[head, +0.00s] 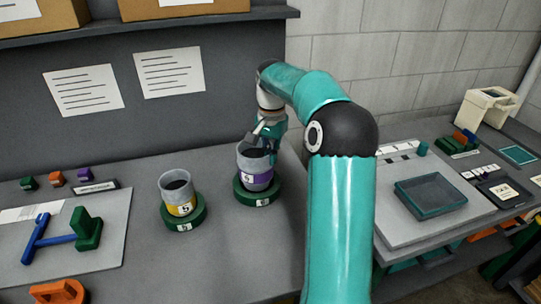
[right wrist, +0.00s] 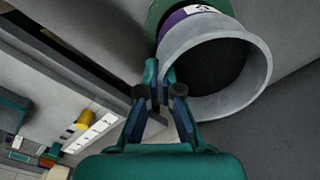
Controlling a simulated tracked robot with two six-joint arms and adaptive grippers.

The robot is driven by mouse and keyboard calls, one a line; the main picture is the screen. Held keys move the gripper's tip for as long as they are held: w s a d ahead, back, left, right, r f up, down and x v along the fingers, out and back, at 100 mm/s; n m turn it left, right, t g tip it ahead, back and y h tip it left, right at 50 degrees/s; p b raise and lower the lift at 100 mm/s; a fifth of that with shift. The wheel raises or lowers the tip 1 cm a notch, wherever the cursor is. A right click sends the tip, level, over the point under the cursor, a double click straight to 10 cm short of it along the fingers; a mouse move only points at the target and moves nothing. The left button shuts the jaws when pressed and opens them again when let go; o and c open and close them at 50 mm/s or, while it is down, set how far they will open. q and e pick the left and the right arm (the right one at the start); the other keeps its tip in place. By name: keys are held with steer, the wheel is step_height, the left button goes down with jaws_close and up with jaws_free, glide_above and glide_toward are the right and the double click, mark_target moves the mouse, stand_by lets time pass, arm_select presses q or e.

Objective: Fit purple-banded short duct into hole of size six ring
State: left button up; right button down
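The purple-banded short duct (head: 257,164) is a grey open tube with a purple band and a white label low on its side. It stands upright, or nearly so, at a green ring (head: 243,195) with a white label. Whether it is fully down in the hole cannot be told. My right gripper (head: 262,143) is at the duct's upper rim. In the right wrist view its fingers (right wrist: 162,85) are close together across the wall of the duct (right wrist: 258,85), pinching the rim. The green ring (right wrist: 154,18) shows behind the duct. My left gripper is not in view.
A yellow-banded duct (head: 180,192) stands in another green ring (head: 187,222) to the left. A light board (head: 115,240) at left carries a blue and a green piece. My right arm covers the middle right. A dark tray (head: 430,196) is on the right bench.

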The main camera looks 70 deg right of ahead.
steer(key=shift+f+b, duration=0.65)
steer(key=shift+f, duration=0.55)
steer(key=c, duration=1.2)
jaws_free()
steer(key=shift+c, duration=0.2)
step_height(320, 180, up, 12)
